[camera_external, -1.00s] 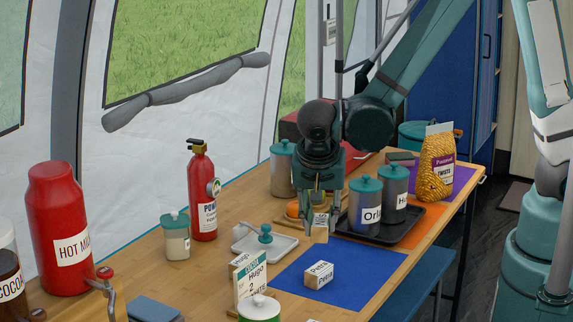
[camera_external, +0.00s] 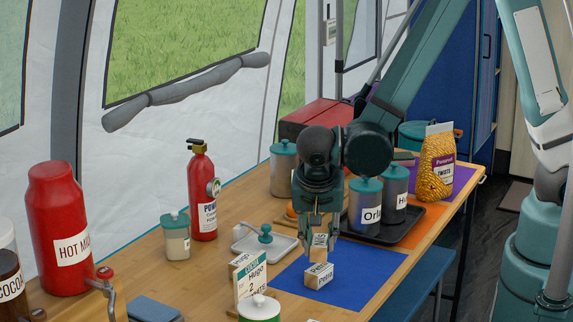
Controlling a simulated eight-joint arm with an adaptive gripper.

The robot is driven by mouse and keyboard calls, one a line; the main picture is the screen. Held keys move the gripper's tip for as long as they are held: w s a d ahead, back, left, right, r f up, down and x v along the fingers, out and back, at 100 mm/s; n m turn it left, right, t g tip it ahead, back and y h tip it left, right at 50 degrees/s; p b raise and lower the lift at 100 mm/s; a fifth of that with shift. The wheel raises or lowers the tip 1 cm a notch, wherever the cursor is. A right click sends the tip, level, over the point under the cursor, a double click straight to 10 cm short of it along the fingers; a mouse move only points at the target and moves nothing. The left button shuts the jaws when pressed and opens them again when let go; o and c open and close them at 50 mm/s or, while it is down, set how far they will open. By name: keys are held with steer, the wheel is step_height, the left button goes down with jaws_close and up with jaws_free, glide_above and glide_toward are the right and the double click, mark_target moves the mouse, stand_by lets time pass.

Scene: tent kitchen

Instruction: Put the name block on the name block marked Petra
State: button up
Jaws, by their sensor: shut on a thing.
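My gripper (camera_external: 321,243) points down above the blue mat (camera_external: 368,274) and is shut on a wooden name block (camera_external: 319,241). A pale label shows on the held block, but I cannot read it. The name block marked Petra (camera_external: 318,275) lies on the blue mat, just below the held block. In this view the held block's lower edge comes close to Petra's top; I cannot tell whether they touch.
A dark tray (camera_external: 404,236) with lidded canisters, one marked Orl..., stands to the right behind. A small white tray (camera_external: 280,245) lies to the left. A card marked Hugo (camera_external: 251,281) and a white-lidded jar (camera_external: 259,307) stand in front.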

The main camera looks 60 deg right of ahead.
mark_target(319, 243)
steer(key=shift+f, duration=1.45)
steer(key=shift+f+b, duration=0.1)
steer(key=shift+b, duration=0.3)
steer(key=o, duration=0.9)
steer(key=shift+p+v, duration=1.35)
steer(key=shift+v, duration=4.8)
